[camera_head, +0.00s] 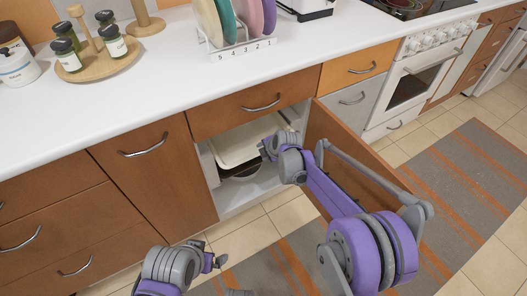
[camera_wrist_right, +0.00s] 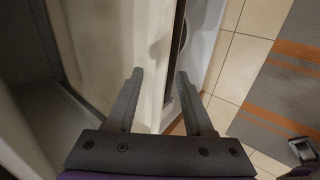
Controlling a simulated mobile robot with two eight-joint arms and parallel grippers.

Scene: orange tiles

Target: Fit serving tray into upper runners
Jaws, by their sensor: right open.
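The cream serving tray (camera_head: 238,146) is inside the open cabinet, in its upper part, with its front edge towards the opening. My right gripper (camera_head: 268,149) is at the tray's right front part. In the right wrist view my right gripper (camera_wrist_right: 160,95) is open, and the tray's pale edge (camera_wrist_right: 151,60) runs between its two fingers. I cannot tell whether either finger touches it. The runners are hidden by the tray and my arm. My left gripper (camera_head: 216,261) is low in front of the closed cabinet doors, away from the tray; its jaw opening is unclear.
The open cabinet door (camera_head: 345,145) stands to the right, behind my right arm. A shut drawer (camera_head: 255,106) is just above the opening. A striped rug (camera_head: 470,185) lies on the tiled floor.

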